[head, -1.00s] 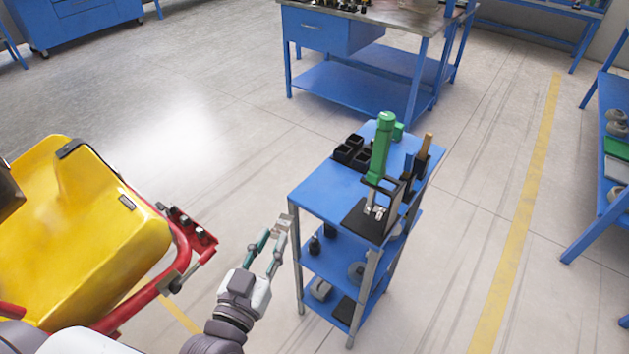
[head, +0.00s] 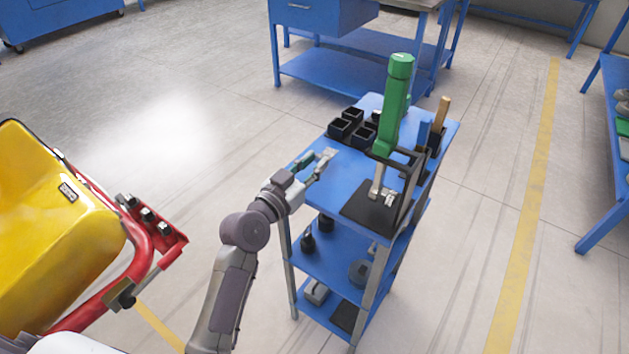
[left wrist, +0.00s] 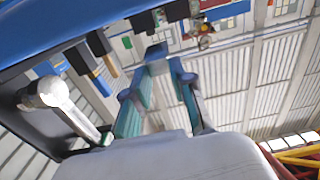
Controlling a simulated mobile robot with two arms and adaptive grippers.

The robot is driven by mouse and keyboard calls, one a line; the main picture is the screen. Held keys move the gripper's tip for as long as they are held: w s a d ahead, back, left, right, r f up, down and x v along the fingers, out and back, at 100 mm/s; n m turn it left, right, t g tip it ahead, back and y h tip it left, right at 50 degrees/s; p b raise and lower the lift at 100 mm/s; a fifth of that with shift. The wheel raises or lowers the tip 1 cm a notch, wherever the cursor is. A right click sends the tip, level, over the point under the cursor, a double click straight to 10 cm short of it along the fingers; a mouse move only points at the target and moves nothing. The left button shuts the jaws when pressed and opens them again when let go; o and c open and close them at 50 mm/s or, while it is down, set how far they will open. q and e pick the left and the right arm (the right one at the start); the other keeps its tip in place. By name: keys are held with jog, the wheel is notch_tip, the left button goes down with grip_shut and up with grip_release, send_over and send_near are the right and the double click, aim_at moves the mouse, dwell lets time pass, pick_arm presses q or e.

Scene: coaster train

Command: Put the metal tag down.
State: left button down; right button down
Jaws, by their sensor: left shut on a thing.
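My left gripper (head: 320,164) reaches in over the left part of the blue top shelf (head: 312,180) of a tool cart. It is shut on the metal tag (head: 328,154), a small pale grey plate at its fingertips. In the left wrist view the tag (left wrist: 157,54) shows as a flat grey-blue piece between the ends of the teal-padded fingers. I cannot tell whether the tag touches the shelf. My right gripper is not in view.
Black bins (head: 346,124) stand behind the tag on the shelf. A green-handled press (head: 393,105) on a black base (head: 366,208) stands to the right. Bare blue shelf lies between them. A yellow coaster car (head: 45,230) with a red frame is at left.

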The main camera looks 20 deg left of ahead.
aim_at(313, 184)
pick_arm(q)
jog(key=shift+f, duration=0.4)
notch_tip(313, 184, down, 3)
jog(key=shift+r+b, duration=0.15)
jog(key=shift+b, duration=0.35)
jog(key=shift+f, duration=0.4)
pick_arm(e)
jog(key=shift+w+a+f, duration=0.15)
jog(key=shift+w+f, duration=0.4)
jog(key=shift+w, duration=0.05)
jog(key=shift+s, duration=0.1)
pick_arm(q)
jog(key=c, duration=1)
grip_release()
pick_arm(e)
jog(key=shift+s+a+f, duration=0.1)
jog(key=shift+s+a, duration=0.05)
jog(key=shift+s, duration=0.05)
